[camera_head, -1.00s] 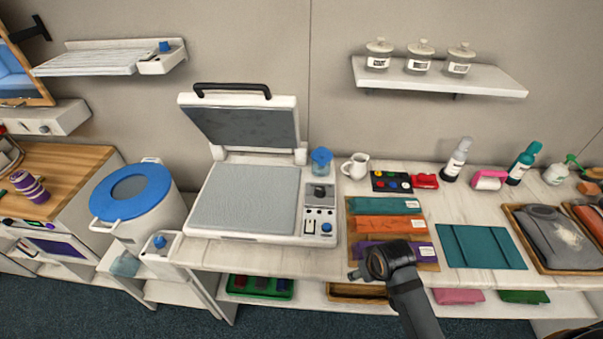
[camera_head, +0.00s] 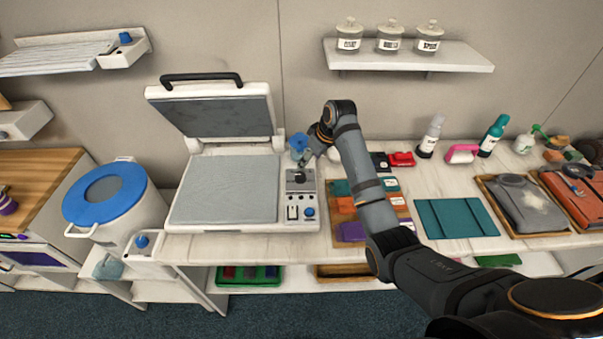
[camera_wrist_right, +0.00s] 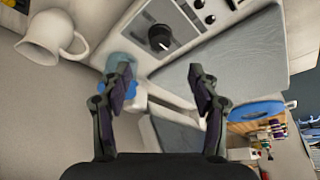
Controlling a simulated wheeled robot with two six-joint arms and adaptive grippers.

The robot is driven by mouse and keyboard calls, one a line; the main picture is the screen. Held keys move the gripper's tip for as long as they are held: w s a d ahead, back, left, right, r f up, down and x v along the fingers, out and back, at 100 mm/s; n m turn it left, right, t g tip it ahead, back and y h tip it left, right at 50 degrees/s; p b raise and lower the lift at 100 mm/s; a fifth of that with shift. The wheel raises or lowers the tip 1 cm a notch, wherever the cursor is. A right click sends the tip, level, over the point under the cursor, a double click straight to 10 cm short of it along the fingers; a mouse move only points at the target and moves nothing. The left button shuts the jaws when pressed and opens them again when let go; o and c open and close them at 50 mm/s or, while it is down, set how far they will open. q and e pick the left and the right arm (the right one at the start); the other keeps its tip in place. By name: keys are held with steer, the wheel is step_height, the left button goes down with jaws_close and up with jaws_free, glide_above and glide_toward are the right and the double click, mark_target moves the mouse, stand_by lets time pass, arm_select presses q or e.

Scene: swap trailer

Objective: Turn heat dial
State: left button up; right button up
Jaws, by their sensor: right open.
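The heat press (camera_head: 228,190) stands with its lid raised. Its control panel at the right has a black dial (camera_head: 299,178), which also shows in the right wrist view (camera_wrist_right: 159,37) with a pale pointer mark. Below the dial are switches and a small blue knob (camera_head: 309,211). My right gripper (camera_head: 305,157) is just behind the panel, near the blue-lidded cup (camera_head: 298,143). In the right wrist view my right gripper (camera_wrist_right: 158,80) is open with empty jaws, and the dial lies beyond its fingertips, apart from them. My left gripper is out of view.
A white pitcher (camera_wrist_right: 52,33) is close to the gripper. Folded cloths lie on a board (camera_head: 345,228) right of the press, partly under my arm. A shelf with jars (camera_head: 410,55) hangs above. A blue-lidded pot (camera_head: 104,195) stands at the left.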

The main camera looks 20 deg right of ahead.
mark_target(301, 175)
steer(key=p+x, duration=0.1)
steer(key=x, duration=0.9)
steer(key=shift+f, duration=0.25)
steer(key=c, duration=1.2)
steer(key=shift+p, duration=0.3)
